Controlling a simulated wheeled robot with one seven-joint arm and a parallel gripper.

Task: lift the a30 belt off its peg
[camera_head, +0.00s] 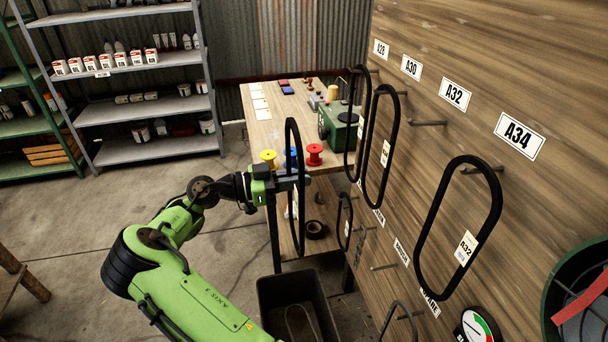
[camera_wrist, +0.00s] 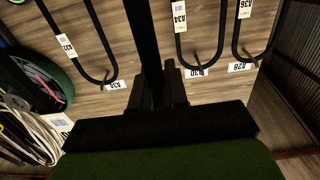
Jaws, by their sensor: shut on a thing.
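My gripper (camera_head: 292,178) is shut on a black belt loop (camera_head: 292,135), which hangs upright well out from the pegboard. In the wrist view the held belt (camera_wrist: 150,40) runs up as a dark strip between the fingers (camera_wrist: 157,98). A pale tag on it is too small to read. The peg by the A32 label (camera_head: 454,95) is bare. The peg by the A30 label (camera_head: 411,67) bears a belt (camera_head: 395,120) whose tag reads A34 in the wrist view (camera_wrist: 179,16). I see no readable A30 tag on any belt.
A belt tagged A32 (camera_head: 493,215) hangs by the A34 label (camera_head: 520,136). Another belt (camera_head: 350,140) hangs by the A28 label (camera_head: 381,49). A workbench (camera_head: 262,132) with spools stands behind my gripper; a dark bin (camera_head: 268,290) is below. Grey shelves (camera_head: 150,62) stand at the back left.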

